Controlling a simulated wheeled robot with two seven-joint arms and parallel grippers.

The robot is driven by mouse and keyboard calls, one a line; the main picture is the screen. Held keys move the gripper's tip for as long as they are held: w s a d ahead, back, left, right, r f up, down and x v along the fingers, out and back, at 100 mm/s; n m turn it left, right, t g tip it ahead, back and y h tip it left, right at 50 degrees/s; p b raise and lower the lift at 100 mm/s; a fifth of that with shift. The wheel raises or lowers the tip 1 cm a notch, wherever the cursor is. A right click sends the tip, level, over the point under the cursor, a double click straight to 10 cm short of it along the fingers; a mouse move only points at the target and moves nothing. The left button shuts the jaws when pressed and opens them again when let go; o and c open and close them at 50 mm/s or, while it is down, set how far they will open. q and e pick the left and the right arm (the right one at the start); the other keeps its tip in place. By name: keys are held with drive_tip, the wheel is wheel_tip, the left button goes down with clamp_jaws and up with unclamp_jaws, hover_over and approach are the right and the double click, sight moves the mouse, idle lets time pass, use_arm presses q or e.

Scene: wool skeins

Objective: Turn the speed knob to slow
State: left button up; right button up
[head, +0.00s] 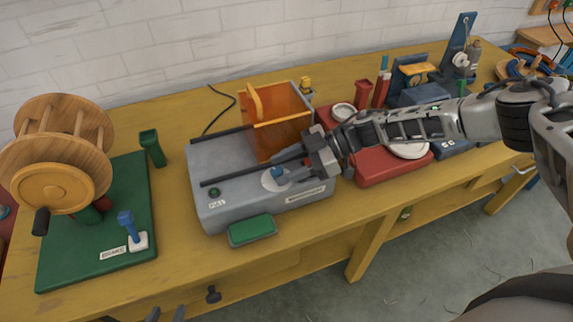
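The blue knob (278,173) stands on a round white dial on top of a grey machine (215,168). The dial's markings are too small to read. My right gripper (280,169) reaches in from the right with its dark fingertips at the knob. I cannot tell whether they grip it or only flank it. A second blue knob or lever (127,222) stands on a white base on the green board at left. My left gripper (166,315) shows only its tips at the bottom edge, apart and empty, in front of the table.
An orange open box (280,128) sits on the grey machine, close behind my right gripper. A green pad (252,230) is at the machine's front. A wooden winder (60,150) stands on the green board (80,262). A red device (375,168) lies beneath my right arm.

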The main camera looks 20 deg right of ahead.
use_arm(q)
drive_tip(key=shift+d+f+b, duration=0.2)
drive_tip(key=shift+f+b, duration=0.25)
drive_tip(key=shift+b, duration=0.6)
use_arm(e)
drive_tip(key=v, duration=1.6)
use_arm(q)
drive_tip(key=shift+w, duration=0.1)
